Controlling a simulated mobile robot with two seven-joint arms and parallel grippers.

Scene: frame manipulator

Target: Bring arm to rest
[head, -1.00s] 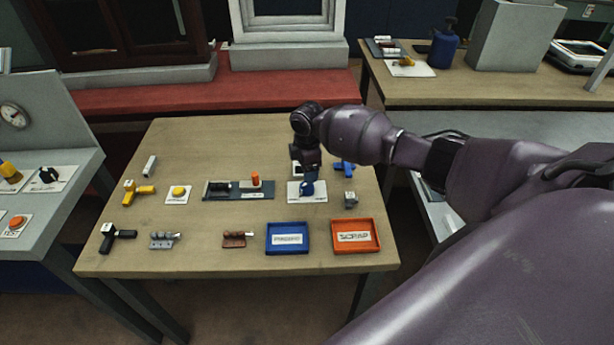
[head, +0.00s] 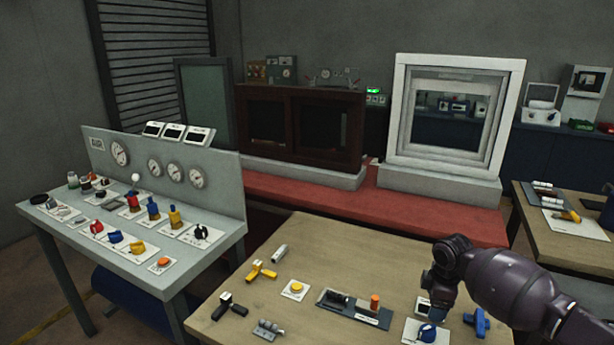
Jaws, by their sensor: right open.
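My right gripper (head: 434,315) is low in the right part of the head view, pointing down over the wooden table. It is open, and its fingertips are small and dark here. Just below it is a blue knob (head: 428,333) on a white plate (head: 412,332). I cannot tell whether the fingers touch the knob. My right arm comes in from the lower right corner. My left gripper is out of view.
The wooden table (head: 300,232) bears a grey slide plate with an orange knob (head: 375,302), a yellow button (head: 296,288), yellow and black handles, and a blue piece (head: 478,322) right of my gripper. A gauge panel (head: 190,150) stands left; a white frame (head: 400,115) stands behind.

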